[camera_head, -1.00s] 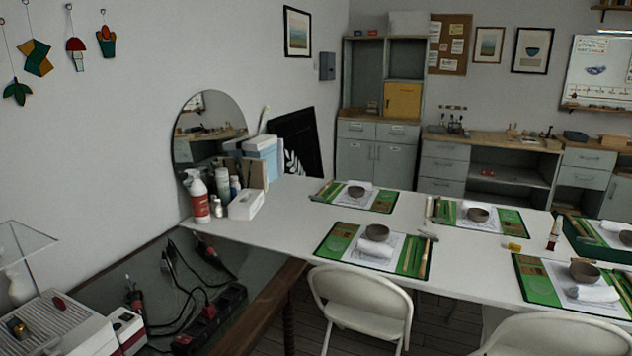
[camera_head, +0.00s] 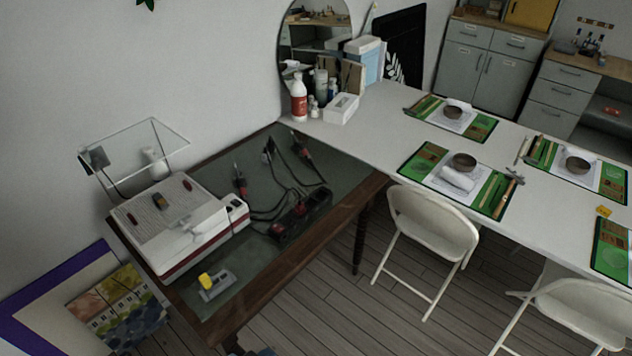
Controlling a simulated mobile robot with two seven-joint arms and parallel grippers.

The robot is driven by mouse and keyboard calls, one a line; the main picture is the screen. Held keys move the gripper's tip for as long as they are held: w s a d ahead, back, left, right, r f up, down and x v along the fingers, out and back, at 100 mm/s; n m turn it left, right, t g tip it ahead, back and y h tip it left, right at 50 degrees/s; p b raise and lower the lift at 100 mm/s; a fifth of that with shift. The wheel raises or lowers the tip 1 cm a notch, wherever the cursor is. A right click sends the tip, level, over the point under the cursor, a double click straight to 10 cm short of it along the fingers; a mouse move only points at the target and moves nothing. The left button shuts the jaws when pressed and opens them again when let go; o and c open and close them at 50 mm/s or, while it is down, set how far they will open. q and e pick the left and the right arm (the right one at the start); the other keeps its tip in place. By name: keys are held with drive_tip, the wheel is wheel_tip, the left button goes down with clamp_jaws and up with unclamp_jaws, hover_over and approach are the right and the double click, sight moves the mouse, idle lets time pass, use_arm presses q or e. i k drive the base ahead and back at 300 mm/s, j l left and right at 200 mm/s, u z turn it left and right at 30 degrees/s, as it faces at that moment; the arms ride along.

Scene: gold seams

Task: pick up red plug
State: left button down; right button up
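A black power strip (camera_head: 318,200) lies on the green-grey top of the dark wooden table, near its front edge. A small red plug (camera_head: 278,228) shows at its near left end. A second red spot, likely another plug, shows at the strip's middle (camera_head: 301,208). Both are small, and I cannot tell how they sit in the strip. Black cables run from the strip to two tools with red and black handles, one on the left (camera_head: 240,184) and one farther back (camera_head: 302,148). Neither of my grippers is in view.
A white and red machine (camera_head: 180,225) stands left of the strip, under a clear shelf (camera_head: 135,148). A small grey device with a yellow part (camera_head: 215,285) lies at the near corner. A white folding chair (camera_head: 432,225) stands right of the table. Floor in front is clear.

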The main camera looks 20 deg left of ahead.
sight(299, 208)
drive_tip(key=i+j, duration=0.2)
drive_tip(key=i, duration=0.25)
drive_tip(key=i+j+z, duration=0.1)
drive_tip(key=i, duration=0.35)
drive_tip(key=j, duration=0.1)
